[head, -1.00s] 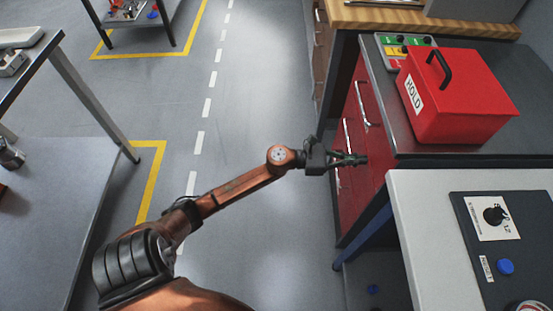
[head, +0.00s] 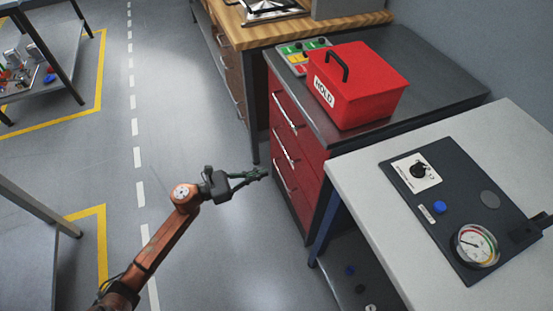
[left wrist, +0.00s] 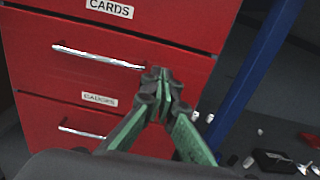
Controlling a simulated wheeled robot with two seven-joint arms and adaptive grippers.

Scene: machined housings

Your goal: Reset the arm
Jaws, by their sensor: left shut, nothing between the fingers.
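My left arm reaches in from the lower left in the head view. Its gripper (head: 262,174) is shut and empty, in the air in front of the red drawer cabinet (head: 311,165). In the left wrist view the gripper's green-sided fingers (left wrist: 162,82) meet at their dark tips before the drawer fronts. They look apart from the drawers and handles. The drawers, labelled "CARDS" (left wrist: 110,8) and "GAUGES" (left wrist: 99,99), appear closed. My right gripper is in neither view.
A red "HOLD" box (head: 360,85) stands on the cabinet's dark top. A pale bench (head: 362,178) with a dark gauge panel (head: 450,205) is at the right. A blue table leg (left wrist: 250,75) stands near the gripper. The grey floor (head: 190,100) left of the cabinet is open.

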